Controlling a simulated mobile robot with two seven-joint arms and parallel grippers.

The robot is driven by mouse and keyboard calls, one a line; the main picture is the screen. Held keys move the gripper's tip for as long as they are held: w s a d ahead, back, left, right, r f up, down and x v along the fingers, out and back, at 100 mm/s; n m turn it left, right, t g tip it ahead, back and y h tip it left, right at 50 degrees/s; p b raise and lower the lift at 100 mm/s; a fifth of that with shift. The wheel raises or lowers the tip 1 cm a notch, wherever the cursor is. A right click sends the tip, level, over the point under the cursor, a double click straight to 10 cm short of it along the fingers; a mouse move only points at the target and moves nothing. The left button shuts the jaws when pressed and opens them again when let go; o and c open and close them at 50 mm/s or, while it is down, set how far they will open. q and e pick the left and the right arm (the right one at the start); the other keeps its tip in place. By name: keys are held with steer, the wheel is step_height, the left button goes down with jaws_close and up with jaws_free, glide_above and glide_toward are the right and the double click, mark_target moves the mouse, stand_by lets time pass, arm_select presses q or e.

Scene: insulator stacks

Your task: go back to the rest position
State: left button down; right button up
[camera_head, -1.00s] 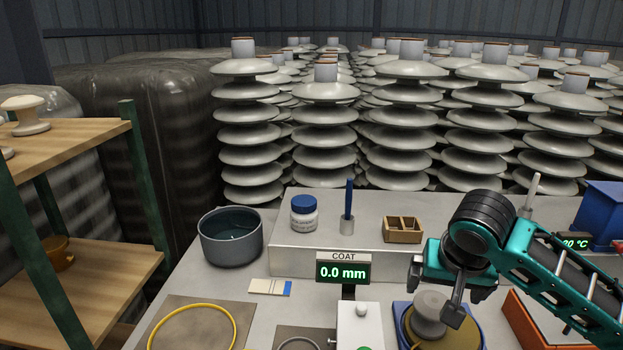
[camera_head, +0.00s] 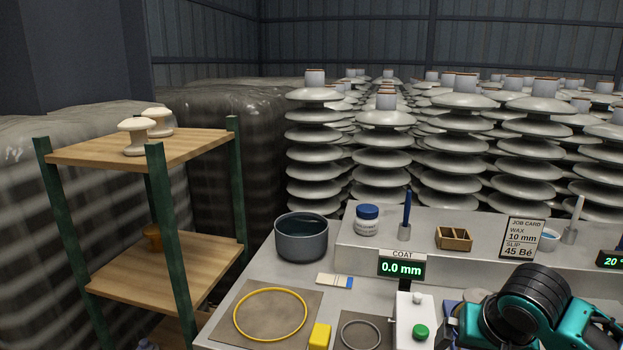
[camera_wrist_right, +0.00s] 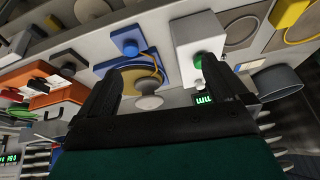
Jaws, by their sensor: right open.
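My right gripper (camera_wrist_right: 158,88) is open in the right wrist view, its two black fingers apart with nothing held between them. A pale rounded insulator (camera_wrist_right: 149,102) shows beyond the finger gap, near a tan round plate (camera_wrist_right: 138,78) and a blue block. In the head view my teal and black right wrist is at the lower right, over the bench; its fingertips are hardly visible there. My left gripper is in neither view.
The bench holds a grey pot (camera_head: 301,238), a COAT display (camera_head: 401,267) reading 0.0 mm, a white box (camera_head: 407,323) with a green button, a yellow ring (camera_head: 237,316) on a mat, and a job card (camera_head: 522,238). A wooden shelf (camera_head: 185,150) stands left; insulator stacks stand behind.

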steer(key=s+a+f+n+t+y, duration=0.1)
steer(key=a+f+n+y, duration=0.1)
steer(key=a+f, duration=0.3)
steer(key=s+a+f+n+t+y, duration=0.1)
steer(key=a+f+t+y, duration=0.15)
steer(key=f, duration=0.45)
steer(key=s+f+n+t+h, duration=0.1)
steer(key=s+f+n+t, duration=0.1)
steer(key=s+f, duration=0.6)
steer(key=s+n, duration=0.1)
steer(key=s, duration=0.3)
steer(key=shift+f+h, duration=0.3)
steer(key=shift+h, duration=0.05)
